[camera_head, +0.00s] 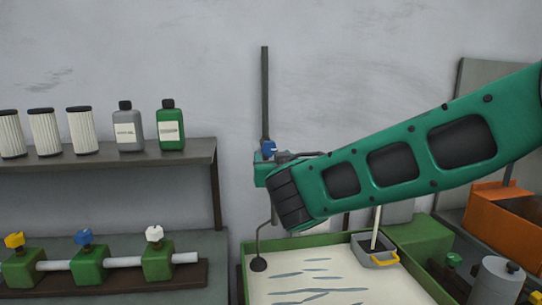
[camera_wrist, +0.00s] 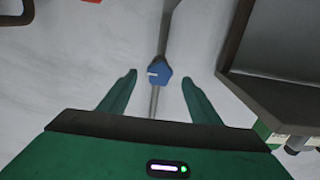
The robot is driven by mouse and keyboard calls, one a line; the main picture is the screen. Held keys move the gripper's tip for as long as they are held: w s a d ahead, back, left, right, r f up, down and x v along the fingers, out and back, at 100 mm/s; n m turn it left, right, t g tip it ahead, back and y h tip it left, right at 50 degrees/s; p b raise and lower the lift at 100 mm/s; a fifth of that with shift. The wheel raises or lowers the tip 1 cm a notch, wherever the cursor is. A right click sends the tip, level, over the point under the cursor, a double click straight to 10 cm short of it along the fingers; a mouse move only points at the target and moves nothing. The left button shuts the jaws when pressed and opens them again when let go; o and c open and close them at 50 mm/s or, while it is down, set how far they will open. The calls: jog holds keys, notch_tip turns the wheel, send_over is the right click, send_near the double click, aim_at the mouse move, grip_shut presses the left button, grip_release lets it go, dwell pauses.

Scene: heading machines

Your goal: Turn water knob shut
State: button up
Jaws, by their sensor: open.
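A blue knob (camera_head: 269,148) sits on a dark vertical pipe (camera_head: 265,90) against the grey wall. In the wrist view the blue knob (camera_wrist: 160,75) has a short white mark pointing left. My gripper (camera_wrist: 159,79) is open, with one teal finger on each side of the knob. A gap shows between the knob and each finger, and I cannot tell the depth between them. In the head view my arm covers much of the area right of the knob. A thin bent spout (camera_head: 259,243) hangs below, over a green-rimmed basin.
The green-rimmed basin (camera_head: 246,275) stands below, with a grey box (camera_head: 376,258) at its back. Left, a bench block carries yellow, blue and white knobs (camera_head: 154,233). A shelf (camera_head: 120,157) holds filters and bottles. An orange bin (camera_head: 505,213) is at right.

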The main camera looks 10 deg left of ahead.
aim_at(270, 151)
jog(key=shift+x, duration=2.65)
jog(key=shift+c, duration=0.6)
jog(key=c, duration=1)
